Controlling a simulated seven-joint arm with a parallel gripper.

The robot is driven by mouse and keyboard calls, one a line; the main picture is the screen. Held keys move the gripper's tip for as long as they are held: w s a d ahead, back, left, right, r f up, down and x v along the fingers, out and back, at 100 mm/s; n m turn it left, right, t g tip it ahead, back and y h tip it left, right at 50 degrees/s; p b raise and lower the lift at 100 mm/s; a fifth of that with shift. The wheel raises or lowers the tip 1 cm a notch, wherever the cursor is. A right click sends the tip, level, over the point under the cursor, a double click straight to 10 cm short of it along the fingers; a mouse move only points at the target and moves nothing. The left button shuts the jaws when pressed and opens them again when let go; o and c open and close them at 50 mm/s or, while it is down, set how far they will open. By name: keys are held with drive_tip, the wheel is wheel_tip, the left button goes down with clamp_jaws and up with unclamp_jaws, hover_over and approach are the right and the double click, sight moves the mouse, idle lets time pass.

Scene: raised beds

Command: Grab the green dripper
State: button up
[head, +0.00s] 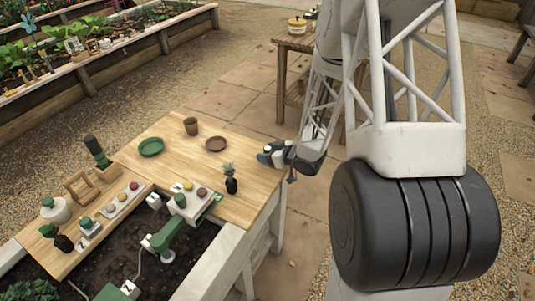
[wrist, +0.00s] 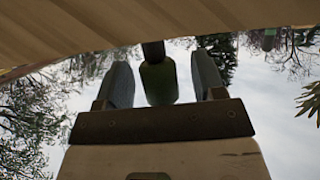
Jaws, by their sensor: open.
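My gripper (head: 264,157) is by the right edge of the wooden table in the head view, with its jaws pointing left over the tabletop. In the wrist view my gripper (wrist: 162,64) is open, one finger on each side. A green rounded cylinder (wrist: 158,84) with a dark neck, likely the green dripper, shows between the fingers, with a gap on both sides. I cannot tell how far it is beyond them. In the head view a black and green upright piece (head: 97,151) stands at the table's left; I cannot tell whether it is the same thing.
On the table (head: 180,175) are a green saucer (head: 151,147), a brown saucer (head: 216,144), a brown pot (head: 191,126) and a small potted plant (head: 231,184). A wooden rack (head: 80,187) and several green-topped items stand at left. Planks fill the wrist view's top.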

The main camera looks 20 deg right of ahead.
sight(268, 149)
drive_tip(key=shift+c, duration=0.2)
drive_tip(key=c, duration=1)
drive_tip(key=shift+o, duration=0.2)
drive_tip(key=shift+r, duration=0.15)
drive_tip(key=shift+r, duration=1.45)
drive_tip(key=shift+s+r, duration=0.25)
drive_tip(key=s+a+r, duration=0.1)
drive_tip(key=s, duration=1.4)
drive_tip(key=shift+s+r, duration=0.2)
drive_tip(key=shift+s, duration=0.05)
